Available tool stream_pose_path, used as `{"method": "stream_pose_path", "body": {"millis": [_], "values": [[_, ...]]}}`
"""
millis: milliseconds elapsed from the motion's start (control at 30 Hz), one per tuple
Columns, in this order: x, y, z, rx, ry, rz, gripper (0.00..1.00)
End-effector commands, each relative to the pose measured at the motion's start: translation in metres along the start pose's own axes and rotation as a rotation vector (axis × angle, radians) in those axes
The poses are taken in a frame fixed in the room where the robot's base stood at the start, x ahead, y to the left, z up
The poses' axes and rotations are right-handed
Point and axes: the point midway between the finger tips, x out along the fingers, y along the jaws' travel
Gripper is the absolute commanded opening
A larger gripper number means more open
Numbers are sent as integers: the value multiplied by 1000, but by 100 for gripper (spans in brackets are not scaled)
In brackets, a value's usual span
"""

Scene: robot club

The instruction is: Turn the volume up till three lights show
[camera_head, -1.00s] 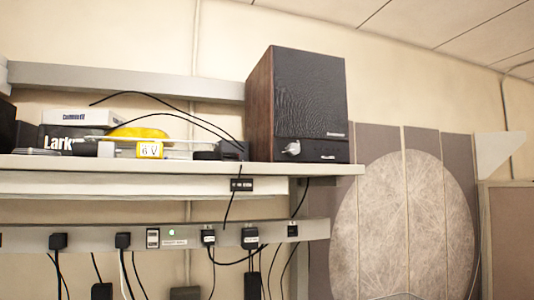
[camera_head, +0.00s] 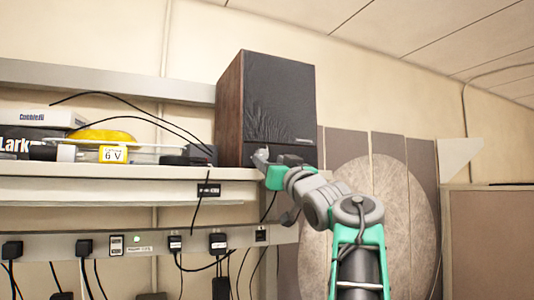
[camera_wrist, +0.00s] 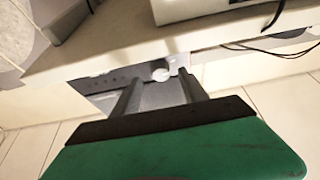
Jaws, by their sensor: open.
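The speaker (camera_head: 280,100), a dark-fronted box with brown wooden sides, stands on the white shelf. Its pale round volume knob (camera_wrist: 161,74) shows in the wrist view, framed between the fingertips. My gripper (camera_head: 262,157) is at the lower left of the speaker's front. In the wrist view my gripper (camera_wrist: 159,80) has its two dark fingers apart, with the knob in the gap near their tips; I cannot tell whether they touch it. Small dark dots show on the panel beside the knob; I cannot tell whether any light is lit.
The shelf (camera_head: 120,188) also holds a yellow object (camera_head: 105,138), a 6 V box (camera_head: 112,155) and black cables to the left. A power strip (camera_head: 60,247) with several plugs runs below. A round fibrous panel (camera_head: 385,210) stands to the right.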

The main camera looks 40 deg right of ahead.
Motion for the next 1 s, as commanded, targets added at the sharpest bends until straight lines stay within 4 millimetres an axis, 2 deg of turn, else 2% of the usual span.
{"method": "stream_pose_path", "body": {"millis": [33,200,467,1000], "values": [[13,-1,-5,1,-1,-3,51],[32,-1,-3,0,-1,-1,51],[33,-1,0,-1,-1,0,51],[33,-1,0,-1,-2,0,8]]}}
